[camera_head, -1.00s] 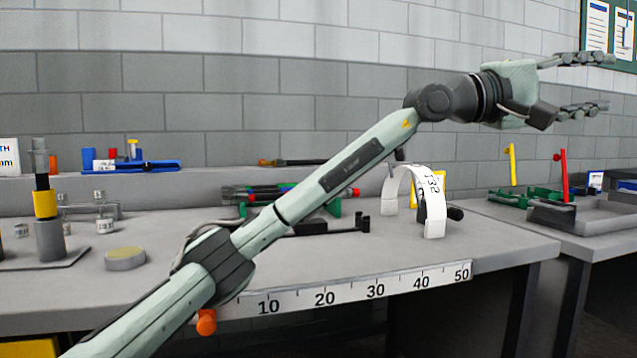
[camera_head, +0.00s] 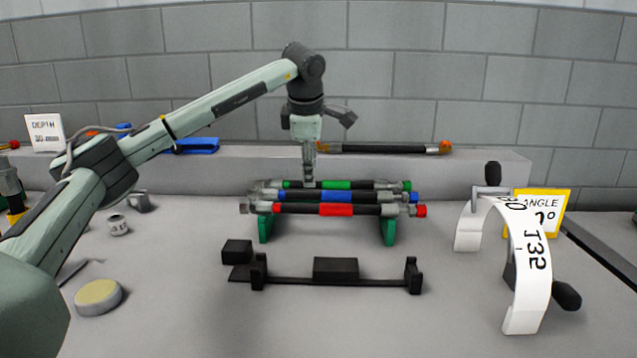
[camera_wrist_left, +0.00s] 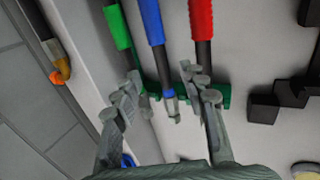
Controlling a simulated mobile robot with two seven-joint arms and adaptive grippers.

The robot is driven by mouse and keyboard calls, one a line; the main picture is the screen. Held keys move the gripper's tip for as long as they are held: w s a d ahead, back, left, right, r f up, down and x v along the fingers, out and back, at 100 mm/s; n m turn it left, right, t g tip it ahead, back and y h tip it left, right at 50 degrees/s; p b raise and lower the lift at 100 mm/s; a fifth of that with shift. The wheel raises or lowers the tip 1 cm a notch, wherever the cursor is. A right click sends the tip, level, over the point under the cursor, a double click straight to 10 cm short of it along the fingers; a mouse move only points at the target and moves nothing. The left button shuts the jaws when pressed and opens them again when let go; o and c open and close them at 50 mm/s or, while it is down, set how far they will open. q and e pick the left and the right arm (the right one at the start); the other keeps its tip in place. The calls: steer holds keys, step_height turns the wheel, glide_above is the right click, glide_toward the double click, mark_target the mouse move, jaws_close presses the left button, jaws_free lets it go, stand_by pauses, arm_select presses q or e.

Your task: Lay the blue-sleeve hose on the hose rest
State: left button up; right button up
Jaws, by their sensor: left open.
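The blue-sleeve hose (camera_head: 325,196) lies level between the green-sleeve hose (camera_head: 337,184) behind it and the red-sleeve hose (camera_head: 336,209) in front, all on a green-legged stand (camera_head: 388,230). In front lies a low black cradle (camera_head: 300,281) with upright end posts, which looks like the hose rest; it is empty. My left gripper (camera_head: 309,178) points down over the hose row, open. In the left wrist view its fingers (camera_wrist_left: 160,76) lie either side of the blue hose's line, with the blue hose (camera_wrist_left: 154,27) between them; contact cannot be told. My right gripper is not in view.
A dark hose with an orange end (camera_head: 385,148) lies on the back ledge (camera_head: 470,168). A white curved scale (camera_head: 528,262) with black knobs stands at right, before a yellow angle sign (camera_head: 545,212). A round tan-topped puck (camera_head: 98,295) is at left.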

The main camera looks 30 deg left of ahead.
mark_target(314, 193)
arm_select(q)
steer(key=x, duration=0.7)
steer(key=shift+w+d+f+p, duration=0.1)
steer(key=shift+w+f+p, duration=0.15)
steer(key=shift+p, duration=0.1)
jaws_close()
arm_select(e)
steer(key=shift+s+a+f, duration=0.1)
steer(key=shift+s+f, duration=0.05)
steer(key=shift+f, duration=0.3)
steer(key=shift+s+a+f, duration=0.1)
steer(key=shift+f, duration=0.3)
arm_select(q)
steer(key=shift+r, duration=0.15)
